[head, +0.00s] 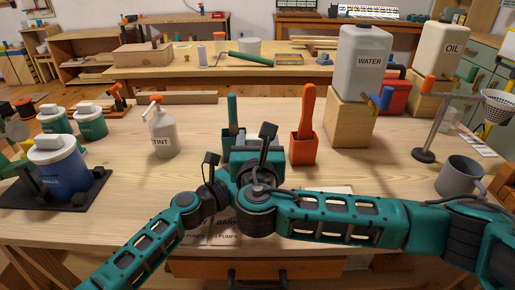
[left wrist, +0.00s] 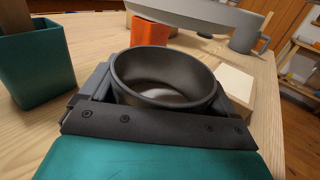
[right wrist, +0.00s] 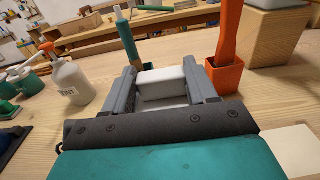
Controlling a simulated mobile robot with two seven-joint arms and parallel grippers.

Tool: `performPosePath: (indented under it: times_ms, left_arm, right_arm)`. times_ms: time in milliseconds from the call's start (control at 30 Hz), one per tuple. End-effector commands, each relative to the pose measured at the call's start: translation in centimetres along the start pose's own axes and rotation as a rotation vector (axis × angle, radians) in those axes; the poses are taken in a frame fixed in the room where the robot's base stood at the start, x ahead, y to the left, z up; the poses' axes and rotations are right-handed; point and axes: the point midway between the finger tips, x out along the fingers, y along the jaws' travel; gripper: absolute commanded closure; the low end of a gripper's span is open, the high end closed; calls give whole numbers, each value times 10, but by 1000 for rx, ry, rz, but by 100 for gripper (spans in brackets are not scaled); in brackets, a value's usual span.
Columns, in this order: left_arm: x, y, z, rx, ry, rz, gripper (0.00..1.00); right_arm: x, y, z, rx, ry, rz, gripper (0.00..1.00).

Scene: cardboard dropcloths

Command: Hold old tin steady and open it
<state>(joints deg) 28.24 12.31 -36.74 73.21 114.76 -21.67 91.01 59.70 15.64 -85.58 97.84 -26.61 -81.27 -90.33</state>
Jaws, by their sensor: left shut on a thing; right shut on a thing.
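In the left wrist view a dark grey round tin (left wrist: 163,68) stands between my left gripper's fingers (left wrist: 165,84), which are shut on its sides. Its top is open and I see into its inside. My right gripper (right wrist: 163,86) is shut on a white block-shaped handle (right wrist: 160,76), which looks like that of the lid; a paler surface shows below it. In the head view the right gripper (head: 262,142) is at the middle of the bench. My arms hide the tin and most of the left gripper there.
A teal holder (head: 231,143) and an orange holder (head: 303,152) stand close behind the grippers. A tint bottle (head: 162,134) and a blue can (head: 57,170) stand left. A grey mug (head: 460,176) and metal stand (head: 430,135) are right. A water container (head: 364,72) sits on a wooden block.

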Motion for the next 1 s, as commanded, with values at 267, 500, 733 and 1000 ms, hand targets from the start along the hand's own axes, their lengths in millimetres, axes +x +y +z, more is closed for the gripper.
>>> performPosePath:
  times_ms: [267, 500, 733, 1000]
  left_arm:
    - [0, 0, 0, 1, 1, 1, 65]
    - [0, 0, 0, 0, 1, 1, 1]
    - [-1, 0, 0, 0, 1, 1, 0]
    - [-34, 1, 0, 0, 3, 3, 0]
  right_arm:
    - [-1, 0, 18, -1, 1, 0, 80]
    - [-1, 0, 18, -1, 2, 0, 80]
    - [-1, 0, 18, -1, 2, 0, 80]
    - [-2, 0, 28, -1, 2, 1, 80]
